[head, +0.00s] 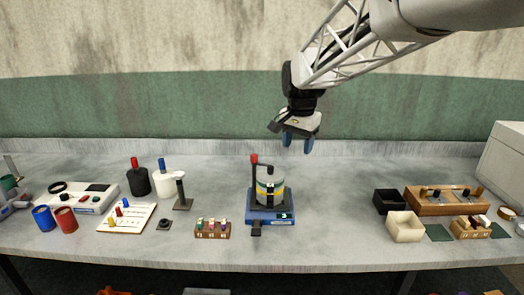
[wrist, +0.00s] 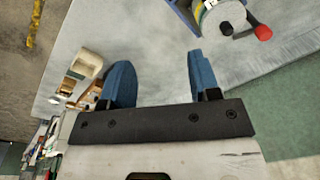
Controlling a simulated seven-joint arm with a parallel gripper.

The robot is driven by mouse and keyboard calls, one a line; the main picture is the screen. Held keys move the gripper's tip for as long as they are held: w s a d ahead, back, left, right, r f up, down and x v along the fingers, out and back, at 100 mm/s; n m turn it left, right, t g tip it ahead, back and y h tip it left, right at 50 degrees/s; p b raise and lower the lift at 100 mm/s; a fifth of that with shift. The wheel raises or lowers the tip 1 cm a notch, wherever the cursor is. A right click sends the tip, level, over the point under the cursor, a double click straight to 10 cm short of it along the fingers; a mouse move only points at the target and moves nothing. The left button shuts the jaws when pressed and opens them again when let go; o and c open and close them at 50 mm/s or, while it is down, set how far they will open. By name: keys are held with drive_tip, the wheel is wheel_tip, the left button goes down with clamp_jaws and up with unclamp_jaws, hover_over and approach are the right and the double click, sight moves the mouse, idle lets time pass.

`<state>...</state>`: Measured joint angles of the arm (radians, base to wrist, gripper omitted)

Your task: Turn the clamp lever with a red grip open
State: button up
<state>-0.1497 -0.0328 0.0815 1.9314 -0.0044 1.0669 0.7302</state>
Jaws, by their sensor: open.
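The clamp lever has a red grip (head: 254,159) and stands upright at the left of a clamp device, a grey and yellow cylinder (head: 270,185) on a blue base (head: 257,219). In the wrist view the red grip (wrist: 263,32) is at the upper right, on a dark lever beside the round grey top (wrist: 225,20) of the cylinder. My gripper (head: 297,144) is open and empty, above and to the right of the device, apart from the lever. Its two blue fingers (wrist: 158,80) are spread in the wrist view. The lower part of the lever is partly hidden.
A small wooden block with coloured pegs (head: 212,229) stands left of the device. Black (head: 137,180) and white (head: 164,181) bottles stand further left. A black box (head: 388,201), a cream box (head: 405,227) and a wooden rack (head: 440,205) stand at the right.

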drive_tip(key=w+a+f+m, duration=0.25)
drive_tip(key=w+a, duration=0.35)
drive_tip(key=w, duration=0.6)
drive_tip(key=m+g, duration=0.1)
drive_tip(key=m, duration=0.1)
hover_over(254, 155)
wheel_tip(254, 155, down, 6)
drive_tip(key=shift+w+f, duration=0.1)
drive_tip(key=shift+f, duration=3.8)
drive_tip(key=shift+c, duration=0.4)
drive_tip(key=c, duration=0.8)
drive_tip(key=shift+c, duration=0.2)
